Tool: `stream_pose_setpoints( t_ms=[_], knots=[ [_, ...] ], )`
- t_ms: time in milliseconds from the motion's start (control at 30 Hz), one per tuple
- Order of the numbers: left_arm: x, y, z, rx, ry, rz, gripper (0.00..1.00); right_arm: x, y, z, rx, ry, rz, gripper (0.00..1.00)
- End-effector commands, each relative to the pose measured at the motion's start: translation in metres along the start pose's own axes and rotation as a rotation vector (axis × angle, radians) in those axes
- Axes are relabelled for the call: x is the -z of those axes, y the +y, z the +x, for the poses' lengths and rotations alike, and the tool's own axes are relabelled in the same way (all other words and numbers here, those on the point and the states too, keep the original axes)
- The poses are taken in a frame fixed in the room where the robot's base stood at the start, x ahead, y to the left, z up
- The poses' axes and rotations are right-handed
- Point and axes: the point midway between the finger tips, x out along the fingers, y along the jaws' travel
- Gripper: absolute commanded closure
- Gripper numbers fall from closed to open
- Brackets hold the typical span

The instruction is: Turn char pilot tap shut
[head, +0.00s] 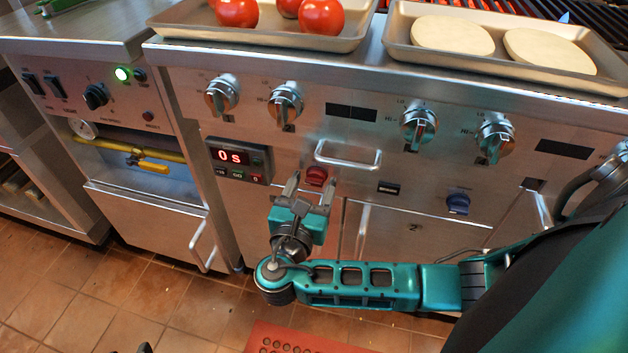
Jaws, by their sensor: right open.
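A red tap knob (316,176) sits on the steel front of the char grill, below a bar handle. A blue tap knob (458,203) sits further right on the same front. No readable label shows which one is the pilot tap. My right gripper (310,187) is open just in front of and below the red knob, its fingers pointing up toward the panel. The fingers partly overlap the knob's surroundings, and I cannot tell whether they touch it. A small dark tip at the bottom edge (145,348) may belong to my left gripper; its jaws do not show.
Several silver burner knobs (285,103) line the panel above. A bar handle (348,155) juts out close to the red knob. A timer (238,160) reads "0 s". A yellow gas lever (148,166) is at left. Trays with tomatoes (237,12) and white rounds (452,35) stand on top.

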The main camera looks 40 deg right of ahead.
Motion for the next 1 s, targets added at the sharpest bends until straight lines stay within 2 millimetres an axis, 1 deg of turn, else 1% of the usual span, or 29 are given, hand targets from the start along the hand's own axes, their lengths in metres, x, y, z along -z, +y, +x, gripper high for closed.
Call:
stream_pose_setpoints(
  t_ms=[333,367,900,1000],
  knots=[
    [0.0002,0.0003,0.0001,-0.001,0.001,0.0,0.57,0.0,0.0001,-0.0012,0.0,0.0,0.0,0.37],
    [0.0002,0.0002,0.0001,-0.001,0.001,0.0,0.57,0.0,0.0001,-0.0011,0.0,0.0,0.0,0.39],
    [0.0001,0.0,0.0001,0.0,0.002,-0.001,0.57,-0.0001,0.0,-0.0009,0.0,0.0,0.001,0.91],
    [0.0,0.0,-0.0001,0.0,0.002,-0.001,0.57,-0.0002,0.0,-0.0009,0.0,0.0,0.002,0.92]
  ],
)
